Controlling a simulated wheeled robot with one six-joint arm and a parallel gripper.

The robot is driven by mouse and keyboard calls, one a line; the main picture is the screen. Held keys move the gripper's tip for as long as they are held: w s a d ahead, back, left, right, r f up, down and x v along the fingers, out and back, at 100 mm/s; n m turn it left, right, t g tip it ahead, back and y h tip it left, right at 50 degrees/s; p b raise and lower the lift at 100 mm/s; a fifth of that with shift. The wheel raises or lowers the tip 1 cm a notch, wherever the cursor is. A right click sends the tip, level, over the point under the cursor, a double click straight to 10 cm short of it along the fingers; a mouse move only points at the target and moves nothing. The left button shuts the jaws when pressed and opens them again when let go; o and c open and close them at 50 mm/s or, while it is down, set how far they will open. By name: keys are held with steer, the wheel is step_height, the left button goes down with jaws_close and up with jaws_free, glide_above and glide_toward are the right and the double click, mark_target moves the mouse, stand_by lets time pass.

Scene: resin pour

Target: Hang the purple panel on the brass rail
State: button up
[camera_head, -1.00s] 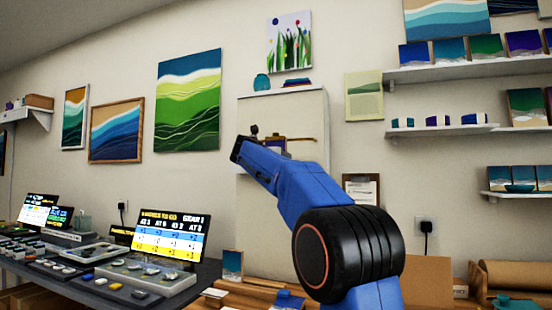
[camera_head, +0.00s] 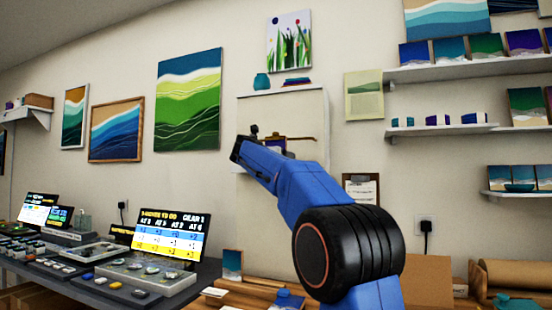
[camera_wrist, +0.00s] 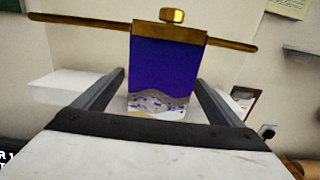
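The purple panel (camera_wrist: 162,66) has a white, speckled lower part and a brass strip along its top edge. In the wrist view it hangs roughly upright in front of the brass rail (camera_wrist: 75,20), its top strip at the rail's height. In the head view my gripper (camera_head: 243,145) partly hides the panel (camera_head: 276,142). Whether the strip bears on the rail cannot be told.
A pale wall board (camera_head: 305,108) stands behind the rail, with a teal pot (camera_head: 261,81) on top. A clipboard (camera_head: 361,188) hangs to the right. Shelves (camera_head: 455,68) with small panels are further right. A table with lit screens (camera_head: 170,235) stands at left.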

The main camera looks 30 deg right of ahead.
steer(key=shift+a, duration=0.1)
steer(key=v, duration=1.7)
steer(key=s+a+f+m+g+y, duration=0.1)
steer(key=s+f+m+y, duration=0.1)
steer(key=s+f+m, duration=0.5)
steer(key=s+f+g+y, duration=0.1)
steer(key=s+f+y, duration=0.3)
steer(key=f, duration=0.7)
steer(key=s+a+f+m+g+y, duration=0.1)
steer(key=s+f+m, duration=0.3)
steer(key=s+f, duration=0.45)
steer(key=s+a+f+m+g+y, duration=0.1)
steer(key=s+a+f+m+y, duration=0.1)
steer(key=s+a+f+m, duration=0.2)
steer(key=s+a+f+m+g+y, duration=0.1)
steer(key=s+f+m, duration=0.4)
steer(key=s+f, duration=0.6)
steer(key=s+a+f+m+g+y, duration=0.1)
steer(key=s+a+f+m+y, duration=0.3)
steer(key=f, duration=1.1)
steer(key=s+a+m, duration=0.1)
steer(key=s+a, duration=0.1)
steer(key=s, duration=0.1)
steer(key=shift+s+a+f+m, duration=0.25)
steer(key=shift+s+a+m, duration=0.05)
steer(key=shift+s, duration=0.05)
